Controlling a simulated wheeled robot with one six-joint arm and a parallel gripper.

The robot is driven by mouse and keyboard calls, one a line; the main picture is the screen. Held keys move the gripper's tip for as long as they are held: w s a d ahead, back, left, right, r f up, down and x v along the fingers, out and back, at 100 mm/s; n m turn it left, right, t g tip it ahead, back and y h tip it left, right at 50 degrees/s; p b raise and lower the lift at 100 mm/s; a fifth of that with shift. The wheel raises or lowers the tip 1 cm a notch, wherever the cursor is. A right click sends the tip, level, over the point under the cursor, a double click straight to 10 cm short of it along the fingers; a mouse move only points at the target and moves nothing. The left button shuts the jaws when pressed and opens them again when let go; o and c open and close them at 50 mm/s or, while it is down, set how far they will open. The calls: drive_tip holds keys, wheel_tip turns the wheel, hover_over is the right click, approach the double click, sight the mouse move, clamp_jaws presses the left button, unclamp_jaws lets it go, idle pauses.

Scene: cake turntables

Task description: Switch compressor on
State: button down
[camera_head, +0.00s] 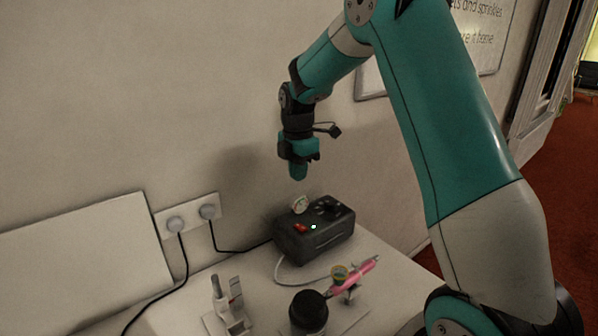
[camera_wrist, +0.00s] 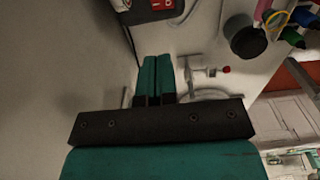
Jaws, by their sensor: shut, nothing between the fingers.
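The compressor (camera_head: 315,235) is a dark box on the white table, with a round gauge (camera_head: 299,205) at its top left corner. A red switch (camera_head: 300,228) sits on its top front edge, and a small green light (camera_head: 313,227) beside it glows. My gripper (camera_head: 298,174) is above the compressor, pointing down, apart from it. In the wrist view my shut, empty fingers (camera_wrist: 157,78) show. The compressor (camera_wrist: 150,14) is cut off at the top edge there, with its red switch (camera_wrist: 161,4) partly in view.
A pink airbrush (camera_head: 356,277) on a holder, a black-lidded jar (camera_head: 309,312) and a grey-white stand (camera_head: 226,308) are in front of the compressor. Wall sockets (camera_head: 190,215) with plugs and black cables are at left. A white panel (camera_head: 85,265) leans against the wall.

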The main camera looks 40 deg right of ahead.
wheel_tip(320, 180, up, 14)
drive_tip(key=w+p, duration=0.2)
idle(0.4)
drive_tip(key=shift+s+a, duration=0.1)
drive_tip(key=s+a+m+y, duration=0.2)
drive_tip(key=s+a+m, duration=0.4)
drive_tip(key=s+a, duration=0.95)
drive_tip(key=s+a+f+m+y, duration=0.1)
drive_tip(key=s+a, duration=0.3)
drive_tip(key=s, duration=0.4)
drive_tip(key=s+a+f+m+y, duration=0.1)
drive_tip(key=s+a+m, duration=0.3)
drive_tip(key=s, duration=0.4)
drive_tip(key=shift+f, duration=0.9)
